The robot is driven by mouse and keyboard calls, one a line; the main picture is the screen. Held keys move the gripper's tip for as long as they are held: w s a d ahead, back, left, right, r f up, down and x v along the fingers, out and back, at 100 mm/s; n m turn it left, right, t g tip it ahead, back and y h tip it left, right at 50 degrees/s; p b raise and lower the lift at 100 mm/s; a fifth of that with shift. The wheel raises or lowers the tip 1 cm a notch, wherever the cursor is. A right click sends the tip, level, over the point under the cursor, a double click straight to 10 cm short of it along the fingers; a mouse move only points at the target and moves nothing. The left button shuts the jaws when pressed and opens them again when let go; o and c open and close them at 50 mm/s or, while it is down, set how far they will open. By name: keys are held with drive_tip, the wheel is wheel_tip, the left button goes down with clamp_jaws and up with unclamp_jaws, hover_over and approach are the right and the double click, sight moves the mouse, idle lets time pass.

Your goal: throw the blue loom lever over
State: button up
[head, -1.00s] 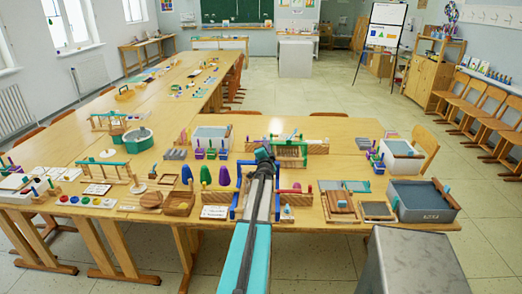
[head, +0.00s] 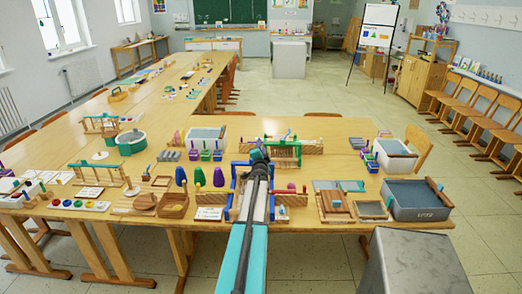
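The blue loom (head: 234,185) stands near the front edge of the table, with blue side parts and a pale middle. My arm lies across it and hides much of it. I cannot clearly pick out its lever. My gripper (head: 258,153) is dark and small in the head view, over the back part of the blue loom. I cannot tell whether it touches the loom, or whether its fingers are open or shut. A green loom (head: 297,150) stands just behind and to the right.
Blue, green and purple cones (head: 200,176) stand left of the blue loom, with a white card (head: 209,213) in front of them. Wooden trays (head: 334,207) and a grey bin (head: 417,200) stand to the right. Grey bins stand farther back.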

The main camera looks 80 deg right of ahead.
drive_tip(key=shift+a, duration=0.1)
drive_tip(key=b+v, duration=0.3)
drive_tip(key=v, duration=1)
drive_tip(key=shift+a+b, duration=0.3)
idle(0.4)
drive_tip(key=shift+s, duration=0.15)
idle(0.4)
